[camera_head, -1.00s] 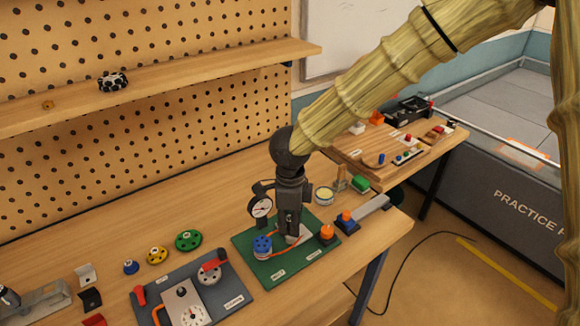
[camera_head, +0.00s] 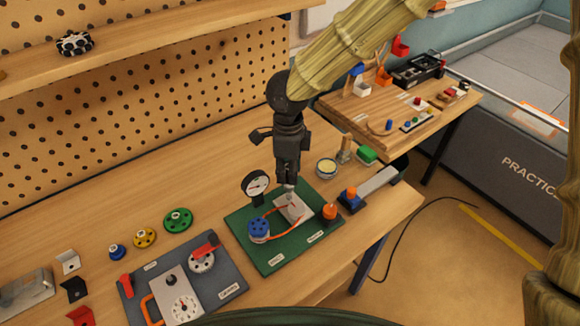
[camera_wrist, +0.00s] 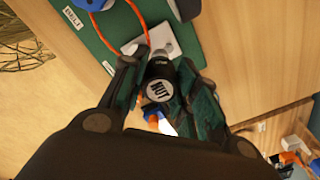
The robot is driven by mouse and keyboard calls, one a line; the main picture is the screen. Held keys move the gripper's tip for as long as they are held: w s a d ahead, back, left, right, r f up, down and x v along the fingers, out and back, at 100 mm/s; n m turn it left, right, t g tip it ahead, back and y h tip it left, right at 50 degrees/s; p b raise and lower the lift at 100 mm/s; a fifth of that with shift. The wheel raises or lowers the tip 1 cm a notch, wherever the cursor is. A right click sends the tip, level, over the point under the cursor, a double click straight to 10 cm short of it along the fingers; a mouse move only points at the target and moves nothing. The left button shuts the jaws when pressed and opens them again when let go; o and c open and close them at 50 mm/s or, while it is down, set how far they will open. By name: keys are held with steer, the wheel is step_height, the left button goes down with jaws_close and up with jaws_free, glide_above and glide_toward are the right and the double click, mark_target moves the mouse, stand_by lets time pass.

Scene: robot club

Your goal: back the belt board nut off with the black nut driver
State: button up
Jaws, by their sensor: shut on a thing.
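The belt board (camera_head: 270,262) is a green plate on the bench. It carries a blue pulley (camera_head: 259,230), an orange pulley (camera_head: 330,212), an orange belt (camera_head: 285,236) and a pale metal plate (camera_head: 296,210). My gripper (camera_head: 289,178) is above that pale plate, pointing down. In the wrist view its fingers are shut on the black nut driver (camera_wrist: 160,90), whose round cap reads NUT. A short pale tip shows below the gripper in the head view. The nut cannot be made out, and I cannot tell whether the driver's tip touches anything.
A dial gauge (camera_head: 256,184) stands at the board's back left. A grey board (camera_head: 228,290) with a dial and red handle lies to the left. A round tin (camera_head: 326,167) and a blue-and-orange block (camera_head: 350,198) are to the right.

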steer(key=w+f, duration=0.1)
steer(key=w+f+b, duration=0.1)
steer(key=f, duration=0.1)
steer(key=f+b, duration=0.1)
steer(key=shift+w+f, duration=0.2)
steer(key=shift+w, duration=0.2)
steer(key=shift+s+b, duration=0.55)
steer(key=shift+s, duration=0.2)
steer(key=shift+w+f, duration=0.35)
steer(key=shift+w, duration=0.2)
steer(key=shift+s+r, duration=0.25)
steer(key=shift+s, duration=0.05)
steer(key=shift+w+f, duration=0.1)
steer(key=shift+w, duration=0.05)
steer(key=shift+p, duration=0.4)
steer(key=shift+f+p, duration=0.15)
steer(key=shift+p, duration=0.85)
